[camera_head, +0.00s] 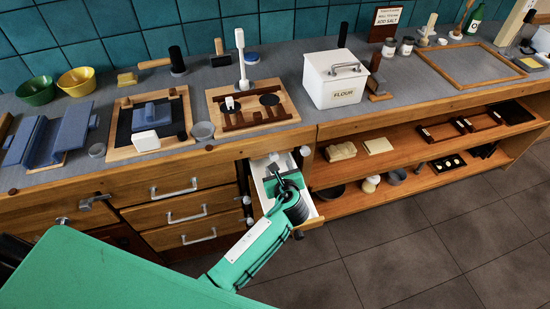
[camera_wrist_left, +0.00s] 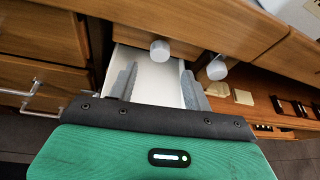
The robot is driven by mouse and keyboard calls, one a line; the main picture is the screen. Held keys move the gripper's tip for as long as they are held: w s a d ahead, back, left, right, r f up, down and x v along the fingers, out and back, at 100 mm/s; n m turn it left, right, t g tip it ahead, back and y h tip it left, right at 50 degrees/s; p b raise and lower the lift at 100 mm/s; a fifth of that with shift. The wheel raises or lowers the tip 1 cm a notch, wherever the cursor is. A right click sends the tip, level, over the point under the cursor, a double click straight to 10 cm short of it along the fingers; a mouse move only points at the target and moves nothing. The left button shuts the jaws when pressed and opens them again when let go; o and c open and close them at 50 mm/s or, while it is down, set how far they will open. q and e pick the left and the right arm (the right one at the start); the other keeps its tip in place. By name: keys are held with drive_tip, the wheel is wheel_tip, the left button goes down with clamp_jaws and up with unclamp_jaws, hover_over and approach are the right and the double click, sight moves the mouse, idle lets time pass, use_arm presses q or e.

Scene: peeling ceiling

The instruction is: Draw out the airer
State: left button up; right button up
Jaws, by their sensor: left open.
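Round pale knobs stick out under the counter edge; I take these for rail ends of the airer, though its rails are hidden. One knob (camera_head: 305,151) shows right of my left gripper in the head view; the left wrist view shows two, a nearer knob (camera_wrist_left: 160,50) and a right-hand knob (camera_wrist_left: 217,68). My left gripper (camera_head: 277,172) is open. Its fingers (camera_wrist_left: 160,88) stand apart with the nearer knob ahead of them, not gripped. A white-lined space (camera_wrist_left: 150,72), seemingly an open drawer, lies beneath. My right gripper is not in view.
Closed drawers with a bar handle (camera_head: 174,192) stand to the left. An open shelf (camera_head: 400,180) with small goods is to the right. The counter above carries a flour bin (camera_head: 335,80) and boards. The tiled floor (camera_head: 430,240) is clear.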

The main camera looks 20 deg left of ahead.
sight(275, 158)
use_arm(q)
drive_tip(key=x, duration=0.7)
drive_tip(key=shift+c, duration=0.4)
drive_tip(key=shift+d, duration=0.1)
clamp_jaws()
